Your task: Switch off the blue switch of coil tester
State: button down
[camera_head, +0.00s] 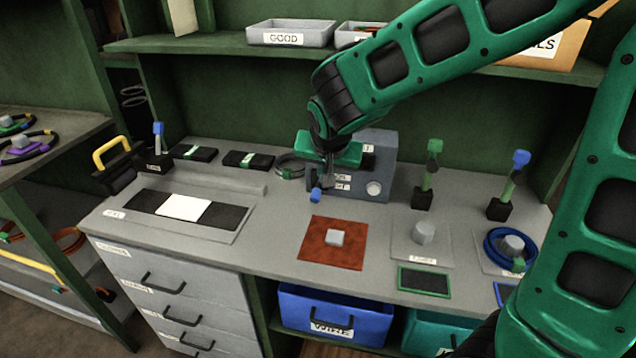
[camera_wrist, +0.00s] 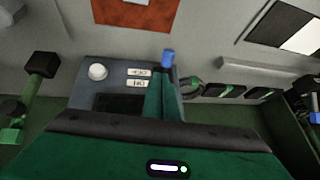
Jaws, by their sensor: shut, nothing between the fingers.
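The coil tester (camera_head: 376,150) is a grey box at the back of the bench with a round white knob and small white labels on its front. It shows upside down in the wrist view (camera_wrist: 85,75). The blue switch (camera_head: 316,195) sticks out at the tester's left front, and its blue tip shows in the wrist view (camera_wrist: 168,56). My gripper (camera_head: 326,170) is shut and empty, pointing down in front of the tester, just above the blue switch. Its finger ends close to the blue tip; I cannot tell whether they touch. The switch's base is hidden behind my gripper.
A red-brown mat (camera_head: 320,252) with a grey block lies in front of the tester. Stands with a green top (camera_head: 434,146) and a blue top (camera_head: 521,159) rise on the right. A shelf (camera_head: 220,43) with bins runs above. A black-and-white strip (camera_head: 184,207) lies left.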

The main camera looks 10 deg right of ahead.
jog(key=s+a+r, duration=0.2)
jog(key=s+r, duration=0.4)
jog(key=s, duration=0.1)
jog(key=s+d+f+g, duration=0.1)
jog(key=s+d, duration=0.1)
jog(key=d, duration=0.4)
jog(key=s+d+m+g+h, duration=0.1)
jog(key=s+d, duration=0.2)
jog(key=d, duration=0.2)
jog(key=s+d+f+g, duration=0.1)
jog(key=s+d, duration=0.1)
jog(key=d, duration=0.4)
jog(key=s+d+f+g+y, duration=0.1)
jog(key=s+d, duration=0.3)
jog(key=s, duration=0.5)
jog(key=s+d+f+g+y, duration=0.1)
jog(key=s+d, duration=0.3)
jog(key=s, duration=0.4)
jog(key=shift+s+d+f+g, duration=0.4)
jog(key=shift+f+g, duration=0.15)
jog(key=shift+g, duration=0.15)
